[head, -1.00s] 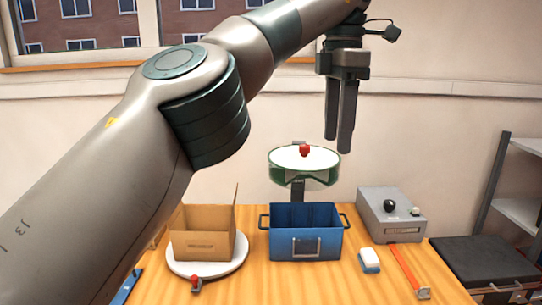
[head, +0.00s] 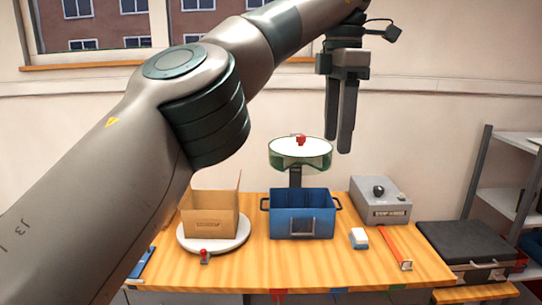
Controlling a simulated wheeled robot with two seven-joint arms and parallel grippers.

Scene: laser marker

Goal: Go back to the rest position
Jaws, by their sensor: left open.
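My left arm comes in from the left and reaches across the upper part of the head view. My left gripper (head: 339,145) hangs from it, fingers down and a little apart, with nothing between them. In the picture it is above and right of the white round marker top with a green rim (head: 301,155), and clear of the table. My right gripper does not show.
On the wooden table (head: 330,265) stand an open cardboard box (head: 208,222) on a white turntable (head: 240,240), a blue bin (head: 300,226), a grey box with a black knob (head: 381,205), a white-and-blue block (head: 359,238) and an orange strip (head: 394,247). A shelf (head: 510,200) stands right.

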